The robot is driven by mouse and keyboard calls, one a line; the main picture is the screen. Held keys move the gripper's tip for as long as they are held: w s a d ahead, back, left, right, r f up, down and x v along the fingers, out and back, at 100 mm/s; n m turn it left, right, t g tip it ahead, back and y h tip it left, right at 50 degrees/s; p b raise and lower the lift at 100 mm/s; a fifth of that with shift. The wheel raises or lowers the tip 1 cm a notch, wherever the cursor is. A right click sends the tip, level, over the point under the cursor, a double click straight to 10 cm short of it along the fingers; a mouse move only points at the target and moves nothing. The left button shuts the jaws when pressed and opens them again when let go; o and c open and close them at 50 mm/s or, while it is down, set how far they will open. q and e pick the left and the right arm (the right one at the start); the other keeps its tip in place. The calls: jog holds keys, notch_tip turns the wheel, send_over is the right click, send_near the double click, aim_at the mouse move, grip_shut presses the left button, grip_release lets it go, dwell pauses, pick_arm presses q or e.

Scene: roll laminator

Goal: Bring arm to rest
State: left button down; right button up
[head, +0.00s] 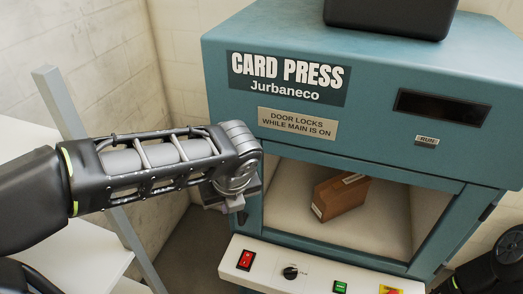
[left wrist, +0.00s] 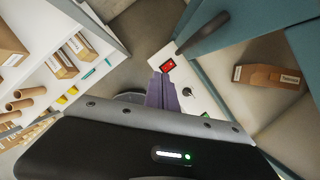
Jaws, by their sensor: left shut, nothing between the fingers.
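My left arm reaches in from the left in the head view, with its wrist in front of the left edge of the teal card press (head: 225,130). My left gripper (head: 236,205) hangs below the wrist, above the left end of the control panel. In the left wrist view its fingers (left wrist: 162,92) are together and empty, close to the red switch (left wrist: 168,65) in the picture. A brown box (head: 340,196) lies inside the press opening; it also shows in the left wrist view (left wrist: 268,77). My right gripper is out of view.
The white control panel (head: 310,273) holds the red switch (head: 246,259), a black knob (head: 290,272) and a green button (head: 340,287). A black object (head: 390,15) sits on top of the press. White shelves (left wrist: 60,80) with boxes and rolls stand left.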

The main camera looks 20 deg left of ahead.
pick_arm(q)
jog(key=w+d+f+n+t+h, duration=0.1)
jog(key=w+d+n+t+h, duration=0.1)
jog(key=w+d+n+h, duration=0.4)
jog(key=d+f+n+h, duration=0.1)
jog(key=d+f+n, duration=1.15)
jog(key=f, duration=0.25)
jog(key=s+a+f+n+g+b, duration=0.1)
jog(key=s+f+n+g, duration=0.1)
jog(key=s+f+n, duration=0.3)
jog(key=s+a+f+n+g, duration=0.2)
jog(key=s+f+n, duration=0.4)
jog(key=s+f, duration=0.8)
notch_tip(320, 180, down, 5)
jog(key=shift+s+f+g+b, duration=0.1)
jog(key=shift+s+g+b, duration=0.1)
jog(key=shift+g+b, duration=0.15)
jog(key=shift+s, duration=0.1)
